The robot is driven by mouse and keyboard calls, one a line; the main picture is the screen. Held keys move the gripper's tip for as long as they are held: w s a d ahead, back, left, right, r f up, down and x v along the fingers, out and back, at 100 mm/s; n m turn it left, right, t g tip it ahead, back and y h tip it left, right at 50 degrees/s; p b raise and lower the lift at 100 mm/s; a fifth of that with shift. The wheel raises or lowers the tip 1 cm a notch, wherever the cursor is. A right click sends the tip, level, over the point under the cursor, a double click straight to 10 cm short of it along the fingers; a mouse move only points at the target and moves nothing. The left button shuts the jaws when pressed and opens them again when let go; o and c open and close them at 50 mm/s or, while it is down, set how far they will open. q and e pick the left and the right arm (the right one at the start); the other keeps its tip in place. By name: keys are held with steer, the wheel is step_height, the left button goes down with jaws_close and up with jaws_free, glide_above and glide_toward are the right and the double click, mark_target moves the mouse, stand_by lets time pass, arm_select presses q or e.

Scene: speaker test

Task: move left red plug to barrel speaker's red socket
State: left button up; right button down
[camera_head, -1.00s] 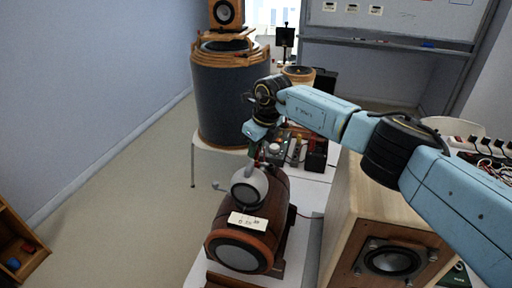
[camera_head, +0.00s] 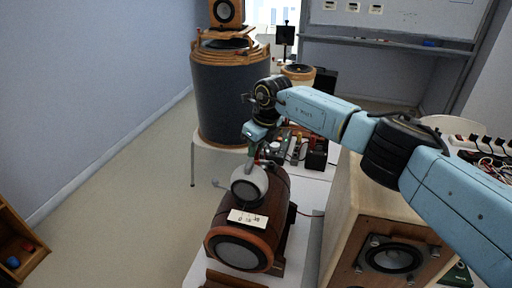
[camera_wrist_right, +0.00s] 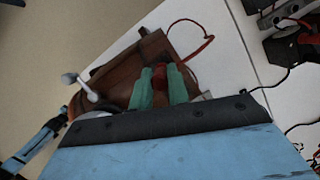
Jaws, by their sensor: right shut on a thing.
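The barrel speaker (camera_head: 275,205) is a reddish-brown wooden barrel lying on its side on a white table, with a grey round front and a white ball-shaped unit (camera_head: 249,184) on top. My right gripper (camera_head: 250,168) reaches down just behind that unit. In the wrist view its green fingers (camera_wrist_right: 161,82) are over the brown barrel (camera_wrist_right: 120,80), shut on a red plug (camera_wrist_right: 187,76) that they partly hide. A red wire (camera_wrist_right: 209,38) loops near it. The barrel's red socket is not clear in either view. My left gripper does not show.
A big wooden box speaker (camera_head: 390,258) stands right of the barrel. Small electronics (camera_head: 315,155) sit behind it. A tall dark drum-shaped speaker (camera_head: 232,95) stands at the back. Cables and plugs (camera_head: 490,150) lie at the right.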

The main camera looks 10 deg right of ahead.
steer(key=shift+f, duration=0.4)
steer(key=c, duration=1.3)
jaws_free()
steer(key=shift+r, duration=0.15)
steer(key=shift+r+p, duration=2.2)
steer(key=shift+r, duration=1.5)
